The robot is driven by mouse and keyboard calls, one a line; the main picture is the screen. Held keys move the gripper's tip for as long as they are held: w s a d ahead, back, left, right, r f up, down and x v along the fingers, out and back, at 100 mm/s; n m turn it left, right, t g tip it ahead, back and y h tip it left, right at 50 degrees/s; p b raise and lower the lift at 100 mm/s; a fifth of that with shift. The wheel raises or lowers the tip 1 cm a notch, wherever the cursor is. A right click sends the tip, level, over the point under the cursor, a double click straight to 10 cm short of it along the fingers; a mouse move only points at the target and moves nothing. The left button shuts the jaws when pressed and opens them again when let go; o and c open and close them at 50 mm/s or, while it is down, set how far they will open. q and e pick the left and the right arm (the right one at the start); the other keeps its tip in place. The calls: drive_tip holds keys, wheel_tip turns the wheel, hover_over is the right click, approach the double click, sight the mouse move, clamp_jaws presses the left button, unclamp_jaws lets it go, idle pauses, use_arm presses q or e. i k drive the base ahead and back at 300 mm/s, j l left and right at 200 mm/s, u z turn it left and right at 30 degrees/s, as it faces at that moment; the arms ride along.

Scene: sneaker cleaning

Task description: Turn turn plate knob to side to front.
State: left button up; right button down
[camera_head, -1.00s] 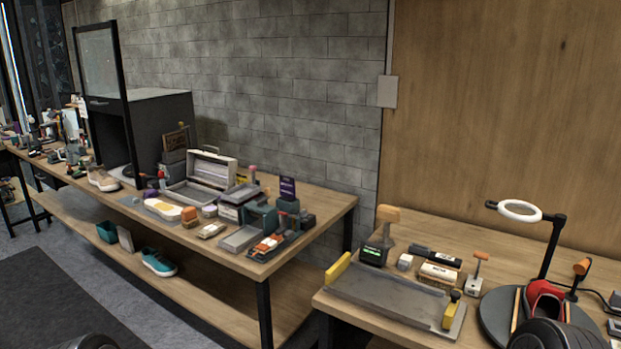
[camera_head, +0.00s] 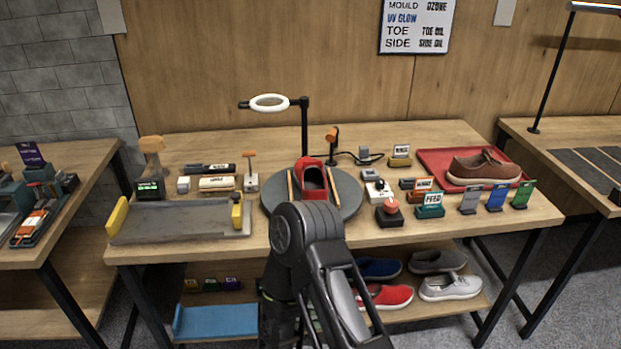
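The turn plate (camera_head: 352,190) is a dark round disc on the middle table. A red sneaker (camera_head: 313,177) stands on it, between two light wooden strips. I cannot tell for certain which part is its knob. An orange-capped post (camera_head: 332,135) stands just behind the plate. Neither gripper shows.
A white ring lamp (camera_head: 270,103) stands over the plate. A grey tray (camera_head: 175,220) with yellow ends is at left. A red tray (camera_head: 433,160) holds a brown shoe (camera_head: 483,168) at right. Small labelled blocks crowd the right front. Several shoes lie on the shelf below.

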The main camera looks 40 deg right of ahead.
sight(391, 207)
drive_tip(key=z, duration=1.9)
drive_tip(key=i+l+z, duration=0.2)
drive_tip(key=i+l, duration=0.15)
drive_tip(key=i+l+z, duration=0.25)
drive_tip(key=i, duration=0.25)
